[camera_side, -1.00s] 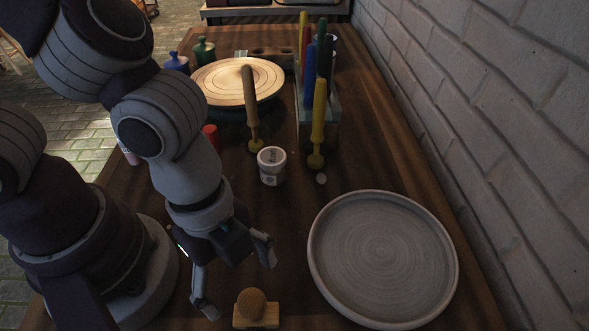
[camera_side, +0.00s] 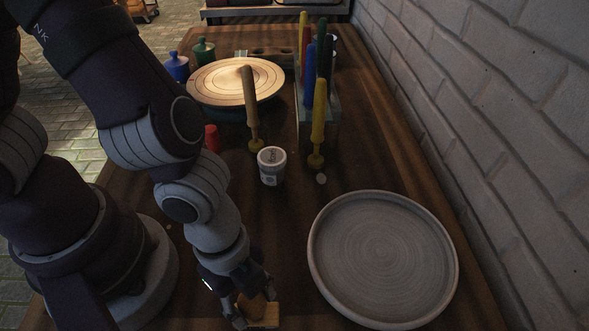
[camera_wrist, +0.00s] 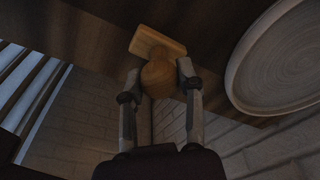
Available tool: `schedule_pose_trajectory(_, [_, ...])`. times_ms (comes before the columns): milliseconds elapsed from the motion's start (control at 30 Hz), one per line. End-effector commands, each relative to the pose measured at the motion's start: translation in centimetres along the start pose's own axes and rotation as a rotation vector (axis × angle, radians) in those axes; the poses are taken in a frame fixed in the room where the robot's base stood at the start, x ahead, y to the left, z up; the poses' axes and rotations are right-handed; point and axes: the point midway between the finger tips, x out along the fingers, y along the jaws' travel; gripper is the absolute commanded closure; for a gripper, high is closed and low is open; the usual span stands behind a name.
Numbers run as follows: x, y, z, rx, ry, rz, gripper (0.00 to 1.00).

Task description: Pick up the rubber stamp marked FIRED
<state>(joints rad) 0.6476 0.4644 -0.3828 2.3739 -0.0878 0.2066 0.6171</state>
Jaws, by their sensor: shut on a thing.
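The rubber stamp (camera_side: 264,313) is a wooden block with a rounded knob, near the front edge of the table in the side view. Its marking cannot be read in these frames. My gripper (camera_side: 252,308) is down at the stamp, with its fingers on either side of the knob. In the wrist view the stamp's round knob (camera_wrist: 158,77) sits between the fingertips of my gripper (camera_wrist: 159,80), with the flat block beyond it. The gripper is shut on the stamp. I cannot tell whether the block is clear of the table.
A large grey plate (camera_side: 383,303) lies to the right of the stamp. A white cup (camera_side: 272,166) and an upright yellow-handled tool (camera_side: 319,118) stand behind. A round wooden disc (camera_side: 220,82) is further back. The brick wall (camera_side: 480,130) bounds the right side.

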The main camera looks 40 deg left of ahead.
Motion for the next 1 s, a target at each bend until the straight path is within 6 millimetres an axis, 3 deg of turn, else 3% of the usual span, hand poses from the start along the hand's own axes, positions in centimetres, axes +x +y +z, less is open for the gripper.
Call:
schedule_pose_trajectory(33, [0.0,0.0,0.0,0.0,0.0,0.0,0.83])
schedule_pose_trajectory(167, [0.0,0.0,0.0,0.0,0.0,0.0,1.0])
schedule_pose_trajectory(500, [-0.7,-0.1,-0.2,0.0,0.003,-0.001,1.0])
schedule_pose_trajectory(1000, [-9.7,-0.4,-1.9,-0.009,0.006,-0.003,1.0])
